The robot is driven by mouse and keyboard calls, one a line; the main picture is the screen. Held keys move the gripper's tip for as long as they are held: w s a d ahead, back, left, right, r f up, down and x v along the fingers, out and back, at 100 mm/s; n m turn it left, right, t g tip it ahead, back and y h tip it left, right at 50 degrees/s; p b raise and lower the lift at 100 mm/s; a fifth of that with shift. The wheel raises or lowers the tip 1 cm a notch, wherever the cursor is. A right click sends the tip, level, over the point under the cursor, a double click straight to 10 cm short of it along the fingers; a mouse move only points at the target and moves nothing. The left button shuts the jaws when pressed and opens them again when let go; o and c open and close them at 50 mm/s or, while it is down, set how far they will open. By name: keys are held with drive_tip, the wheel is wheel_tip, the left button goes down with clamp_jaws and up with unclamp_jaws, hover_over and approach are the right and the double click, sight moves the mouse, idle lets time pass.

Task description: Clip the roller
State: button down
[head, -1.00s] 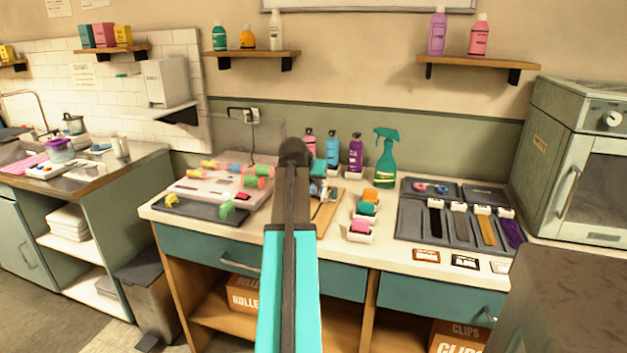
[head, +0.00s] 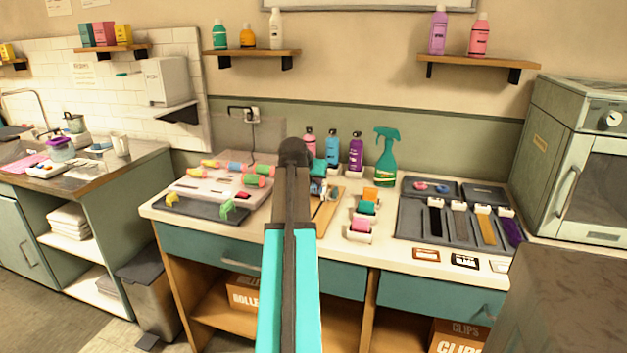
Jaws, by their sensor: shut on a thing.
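My arm crosses the middle of the view, and its end is beyond the dark elbow. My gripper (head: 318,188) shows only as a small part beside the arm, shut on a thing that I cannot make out. Several pastel rollers with coloured ends, one green-ended (head: 252,180), lie on a pale rack (head: 190,187) at the left of the worktop. A yellow clip-like piece (head: 172,199) and a green one (head: 227,207) are at the dark tray (head: 205,212) in front. Orange, teal and pink rollers (head: 360,225) sit in white holders right of my arm.
A grey sectioned tray (head: 408,225) holds dark, grey, tan and purple strips. A green spray bottle (head: 386,160) and pink, blue and purple bottles (head: 355,152) stand at the back. Labelled cards lie along the front edge.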

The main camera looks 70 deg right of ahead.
drive_tip(key=shift+f, duration=0.15)
idle(0.5)
drive_tip(key=c, duration=1.2)
unclamp_jaws()
drive_tip(key=shift+r+p, duration=2.5)
drive_tip(key=shift+r, duration=1.05)
